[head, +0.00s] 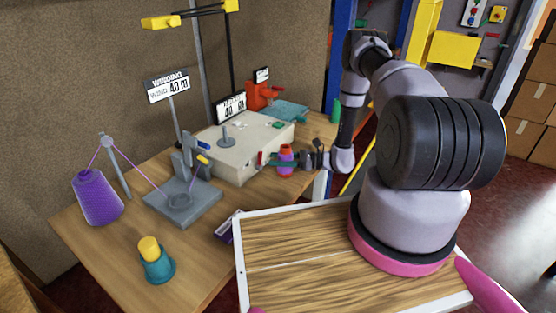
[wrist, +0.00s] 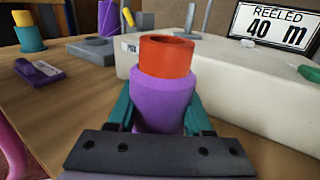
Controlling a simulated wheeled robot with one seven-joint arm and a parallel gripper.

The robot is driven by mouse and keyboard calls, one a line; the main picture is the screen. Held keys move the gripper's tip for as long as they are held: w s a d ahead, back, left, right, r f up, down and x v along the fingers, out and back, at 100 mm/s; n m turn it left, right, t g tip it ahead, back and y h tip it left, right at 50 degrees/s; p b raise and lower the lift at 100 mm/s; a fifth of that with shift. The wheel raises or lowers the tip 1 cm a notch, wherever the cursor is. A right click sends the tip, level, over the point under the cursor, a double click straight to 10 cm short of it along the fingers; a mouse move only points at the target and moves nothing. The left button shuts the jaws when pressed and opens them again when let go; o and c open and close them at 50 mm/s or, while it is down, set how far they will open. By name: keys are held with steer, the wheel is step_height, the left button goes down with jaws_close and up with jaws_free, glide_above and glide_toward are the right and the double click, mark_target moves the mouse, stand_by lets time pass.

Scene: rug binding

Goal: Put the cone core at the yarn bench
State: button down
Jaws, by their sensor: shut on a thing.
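The cone core (head: 286,162), a purple cylinder with an orange-red top, is between the teal fingers of my gripper (head: 287,158). In the wrist view the cone core (wrist: 164,98) stands upright, with a finger pressed on either side and its lower end hidden by the gripper (wrist: 160,118). The wooden yarn bench (head: 110,262) lies below it. The core is at the bench's right part, in front of the cream machine box; whether its base touches the wood cannot be told.
A teal-and-yellow cone (head: 157,262), a purple yarn cone (head: 97,197) and a grey winder (head: 182,203) stand on the bench. The cream box (head: 240,146) is close behind the core. A dark purple packet (head: 228,226) lies near the front edge. Bare wood shows between them.

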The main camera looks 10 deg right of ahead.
steer(key=shift+c, duration=1.6)
jaws_free()
steer(key=shift+f, duration=0.1)
